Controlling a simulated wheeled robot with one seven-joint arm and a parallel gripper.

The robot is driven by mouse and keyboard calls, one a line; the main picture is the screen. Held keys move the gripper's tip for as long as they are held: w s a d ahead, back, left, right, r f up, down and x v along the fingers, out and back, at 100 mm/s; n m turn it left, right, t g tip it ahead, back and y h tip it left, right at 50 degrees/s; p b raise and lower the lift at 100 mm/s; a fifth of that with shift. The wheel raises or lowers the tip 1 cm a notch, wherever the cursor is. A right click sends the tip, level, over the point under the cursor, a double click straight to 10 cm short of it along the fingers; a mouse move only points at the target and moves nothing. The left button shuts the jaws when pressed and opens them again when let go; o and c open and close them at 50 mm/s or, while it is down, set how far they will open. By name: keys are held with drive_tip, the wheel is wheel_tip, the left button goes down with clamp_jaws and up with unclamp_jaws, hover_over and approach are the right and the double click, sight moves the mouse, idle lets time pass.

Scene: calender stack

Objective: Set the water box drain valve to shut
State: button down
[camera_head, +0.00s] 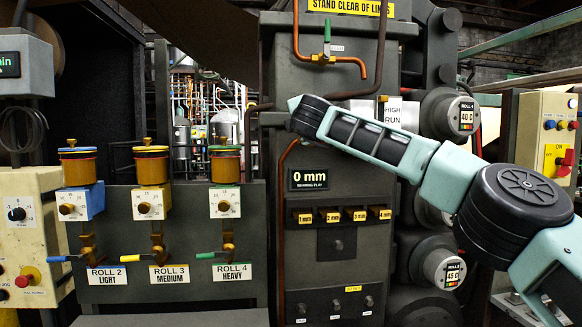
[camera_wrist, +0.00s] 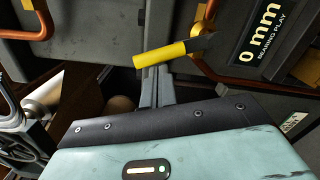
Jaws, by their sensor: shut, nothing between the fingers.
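A lever with a yellow grip (camera_wrist: 160,54) and a dark arm sits on a brass valve body (camera_wrist: 201,22) in the wrist view. I take it for the drain valve, but no readable label confirms this. My gripper (camera_wrist: 156,78) is shut and empty, its fingertips right at the yellow grip. They overlap it in the picture; I cannot tell whether they touch. In the head view my arm's end covers this spot, and the yellow lever is not visible. A green-handled valve (camera_head: 327,40) stands upright on a copper pipe above; its small tag is unreadable.
A 0 mm bearing play display (camera_head: 309,179) is on the grey cabinet below my arm's end; it also shows in the wrist view (camera_wrist: 262,35). Copper pipes (camera_wrist: 225,77) run close to the fingers. Three roll valves with blue, yellow and green levers (camera_head: 150,257) stand at left.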

drive_tip(key=m, duration=0.1)
drive_tip(key=d+m+b, duration=0.1)
drive_tip(key=d+r+b, duration=0.1)
drive_tip(key=shift+w+d+r+m, duration=0.1)
drive_tip(key=shift+w+m, duration=0.15)
drive_tip(key=shift+m, duration=0.15)
drive_tip(key=shift+d, duration=0.1)
idle(0.5)
